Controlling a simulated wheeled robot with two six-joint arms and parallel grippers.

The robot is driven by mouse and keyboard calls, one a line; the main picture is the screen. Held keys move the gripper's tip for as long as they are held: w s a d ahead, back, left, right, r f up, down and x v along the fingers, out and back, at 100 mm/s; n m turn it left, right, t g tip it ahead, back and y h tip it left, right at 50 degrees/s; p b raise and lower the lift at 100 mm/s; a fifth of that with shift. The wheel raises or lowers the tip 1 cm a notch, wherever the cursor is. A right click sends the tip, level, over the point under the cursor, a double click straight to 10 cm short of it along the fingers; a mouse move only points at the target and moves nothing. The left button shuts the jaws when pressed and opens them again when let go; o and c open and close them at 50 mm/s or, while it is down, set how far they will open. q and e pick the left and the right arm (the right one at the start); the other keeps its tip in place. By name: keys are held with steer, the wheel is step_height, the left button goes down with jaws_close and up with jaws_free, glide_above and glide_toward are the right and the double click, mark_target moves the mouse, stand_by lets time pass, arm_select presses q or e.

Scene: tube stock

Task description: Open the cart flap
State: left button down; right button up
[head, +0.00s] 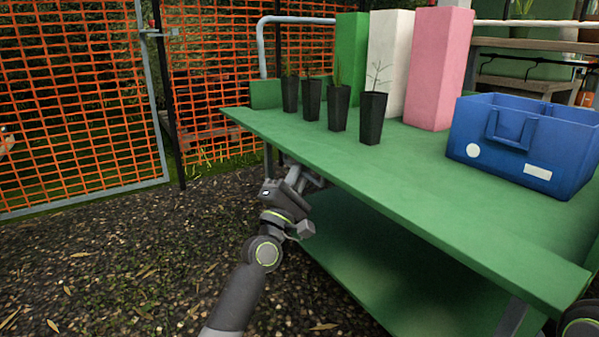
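The green cart (300,145) stands with its flat top running from the left middle to the lower right. A low upright green panel (264,95) stands at its far left end. I cannot tell which part of the cart is the flap. My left gripper (298,178) is at the near left edge of the cart, just below the top, by a grey metal piece. Its fingertips are partly hidden under the edge, so its opening and any contact do not show. Only a piece of my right arm shows in the bottom right corner; its gripper is out of frame.
Several black pots (373,119) with seedlings, a pink box (440,70), a white box (389,60), a green box (350,50) and a blue crate (520,145) stand on the cart. An orange mesh fence (75,100) is behind. The ground at left is clear.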

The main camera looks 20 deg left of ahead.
arm_select(q)
steer(key=shift+w+f, duration=0.1)
steer(key=shift+f, duration=0.05)
stand_by(0.4)
steer(key=c, duration=1.8)
jaws_free()
steer(key=shift+d, duration=0.1)
steer(key=b+v, duration=0.5)
steer(key=v, duration=1.2)
steer(key=shift+f, duration=0.15)
